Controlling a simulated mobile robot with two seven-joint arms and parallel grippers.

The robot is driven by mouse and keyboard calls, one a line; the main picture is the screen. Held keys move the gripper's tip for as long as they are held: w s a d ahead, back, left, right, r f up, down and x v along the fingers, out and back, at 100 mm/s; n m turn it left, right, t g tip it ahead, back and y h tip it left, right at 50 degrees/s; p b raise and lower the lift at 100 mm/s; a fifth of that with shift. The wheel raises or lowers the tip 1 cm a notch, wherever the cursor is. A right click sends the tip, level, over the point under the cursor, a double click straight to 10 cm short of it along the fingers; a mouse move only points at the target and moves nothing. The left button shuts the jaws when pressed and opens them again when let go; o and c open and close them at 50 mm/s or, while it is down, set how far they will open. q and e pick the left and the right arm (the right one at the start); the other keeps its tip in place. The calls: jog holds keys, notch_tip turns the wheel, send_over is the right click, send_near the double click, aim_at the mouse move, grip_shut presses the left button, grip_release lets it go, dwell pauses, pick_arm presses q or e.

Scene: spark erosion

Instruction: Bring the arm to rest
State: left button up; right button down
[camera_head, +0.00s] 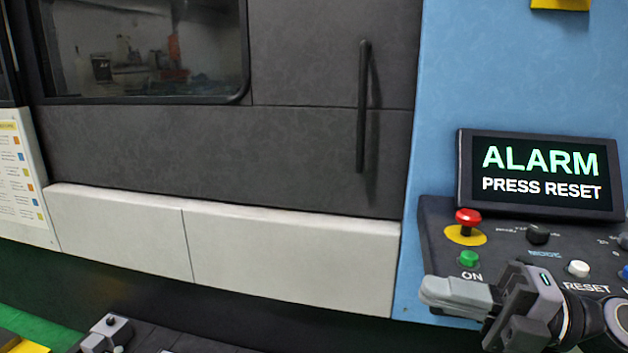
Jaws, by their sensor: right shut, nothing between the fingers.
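My right gripper (428,297) is at the lower right, in front of the lower edge of the machine's control panel (436,228). Its grey fingers are shut with nothing between them and point left. It sits below the green ON button (469,258) and left of the white RESET button (578,268), apart from the buttons as far as I can tell. The screen (541,174) reads ALARM PRESS RESET.
A red emergency button (468,217) on a yellow disc and a black mode knob (538,234) stand on the panel. The grey machine door (300,150) with a vertical black handle (362,105) is at the left. A sign (20,180) stands at the far left.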

jog(key=w+d+f+m+t+h, duration=0.1)
jog(key=d+f+m+t+h, duration=0.2)
jog(key=f+m+t+h, duration=0.65)
jog(key=w+d+f+m+t+h, duration=0.1)
jog(key=d+f+m+t+h, duration=0.25)
jog(key=f+m, duration=1.05)
jog(key=s+a+f+m+g+h, duration=0.1)
jog(key=s+f+m+g+h, duration=0.2)
jog(key=s+f+m+g, duration=0.4)
jog(key=s+f+m, duration=0.1)
jog(key=s+f, duration=0.5)
jog(key=f, duration=0.4)
jog(key=shift+s+f+h, duration=0.2)
jog(key=shift+s+h, duration=0.15)
jog(key=shift+h, duration=0.05)
jog(key=shift+d+m, duration=0.1)
jog(key=shift+m, duration=0.15)
